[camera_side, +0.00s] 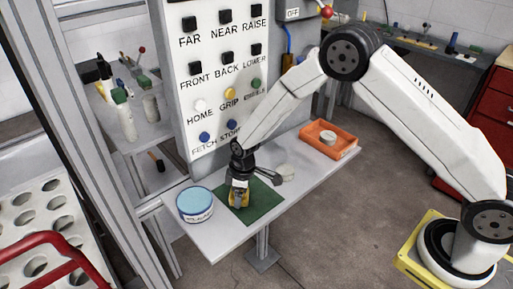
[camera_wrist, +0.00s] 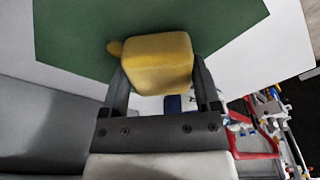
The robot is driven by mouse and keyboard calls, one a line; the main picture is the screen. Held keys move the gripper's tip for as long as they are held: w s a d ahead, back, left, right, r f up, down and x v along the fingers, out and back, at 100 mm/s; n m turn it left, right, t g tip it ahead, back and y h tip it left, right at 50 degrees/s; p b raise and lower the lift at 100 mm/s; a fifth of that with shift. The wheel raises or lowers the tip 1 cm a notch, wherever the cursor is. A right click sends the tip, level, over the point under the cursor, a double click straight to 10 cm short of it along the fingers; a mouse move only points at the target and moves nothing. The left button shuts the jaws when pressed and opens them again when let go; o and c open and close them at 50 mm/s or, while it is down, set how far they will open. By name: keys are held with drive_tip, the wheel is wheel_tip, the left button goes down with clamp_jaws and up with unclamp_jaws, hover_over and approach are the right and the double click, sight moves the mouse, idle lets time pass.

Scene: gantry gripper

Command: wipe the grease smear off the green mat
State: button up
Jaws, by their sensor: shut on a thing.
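The green mat (camera_side: 262,203) lies on the narrow light table. My gripper (camera_side: 238,192) is over its left part, pointing down. In the wrist view the jaws (camera_wrist: 160,78) are shut on a yellow sponge-like block (camera_wrist: 158,62), which is at the mat (camera_wrist: 80,30); I cannot tell whether it touches the surface. A small brownish-yellow patch (camera_wrist: 115,47), probably the grease smear, shows on the mat just left of the block. The block hides any more of it. In the side view the smear cannot be made out.
An orange tray (camera_side: 318,146) with a white round thing (camera_side: 328,138) is at the table's far right. The button panel (camera_side: 220,80) rises behind.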

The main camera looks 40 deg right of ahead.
drive_tip(key=shift+a, duration=0.85)
drive_tip(key=shift+w+a, duration=0.2)
drive_tip(key=shift+w+d, duration=0.1)
drive_tip(key=shift+w, duration=0.65)
drive_tip(key=shift+s+d, duration=0.1)
drive_tip(key=shift+d, duration=3.4)
wheel_tip(320, 180, up, 8)
drive_tip(key=shift+r, duration=0.1)
